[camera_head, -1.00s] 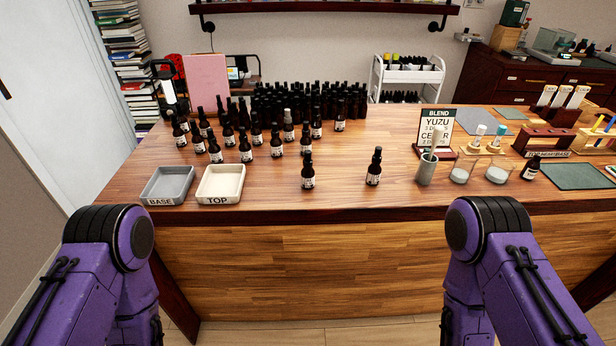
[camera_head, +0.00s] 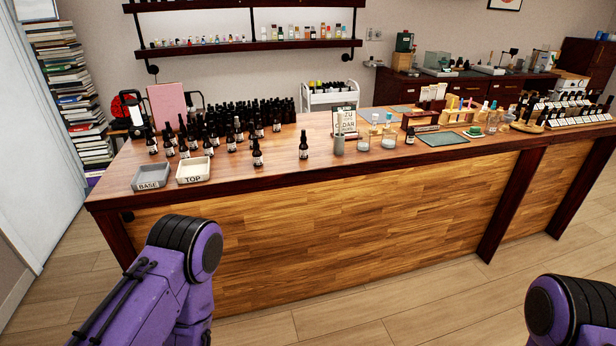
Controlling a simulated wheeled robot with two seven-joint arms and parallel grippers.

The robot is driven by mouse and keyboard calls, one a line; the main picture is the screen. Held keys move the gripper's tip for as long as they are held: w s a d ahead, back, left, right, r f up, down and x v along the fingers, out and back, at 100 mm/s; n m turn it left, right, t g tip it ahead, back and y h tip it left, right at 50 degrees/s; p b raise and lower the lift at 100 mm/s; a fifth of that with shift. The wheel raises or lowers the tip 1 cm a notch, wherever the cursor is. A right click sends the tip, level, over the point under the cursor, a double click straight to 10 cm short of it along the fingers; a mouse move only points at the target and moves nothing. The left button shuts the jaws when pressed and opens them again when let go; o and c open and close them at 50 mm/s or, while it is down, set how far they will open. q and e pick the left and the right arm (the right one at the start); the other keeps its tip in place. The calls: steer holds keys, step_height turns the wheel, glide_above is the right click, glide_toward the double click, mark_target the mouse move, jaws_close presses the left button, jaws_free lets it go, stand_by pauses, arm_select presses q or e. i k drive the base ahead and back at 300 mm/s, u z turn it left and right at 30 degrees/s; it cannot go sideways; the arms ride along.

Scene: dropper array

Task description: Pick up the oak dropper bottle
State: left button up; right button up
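Many dark dropper bottles with white labels stand on the wooden counter. A dense block of them (camera_head: 255,112) is at the back left, with several looser ones in front. Two bottles stand apart at the front: one (camera_head: 257,154) and, to its right, another (camera_head: 303,146). The labels are too small to read, so I cannot tell which bottle is oak. My purple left arm comes in at lower left and my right arm at lower right, both short of the counter. Neither gripper shows in the frame.
A grey BASE tray (camera_head: 135,182) and a cream TOP tray (camera_head: 178,173) sit at the counter's front left. A blend sign (camera_head: 346,121), a grey cup (camera_head: 338,146), glass beakers (camera_head: 389,141) and a green mat (camera_head: 443,139) stand farther right. Open floor lies before the counter.

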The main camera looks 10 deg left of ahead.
mark_target(257, 154)
steer(key=z, duration=0.15)
steer(key=i, duration=1.4)
steer(key=u, duration=0.75)
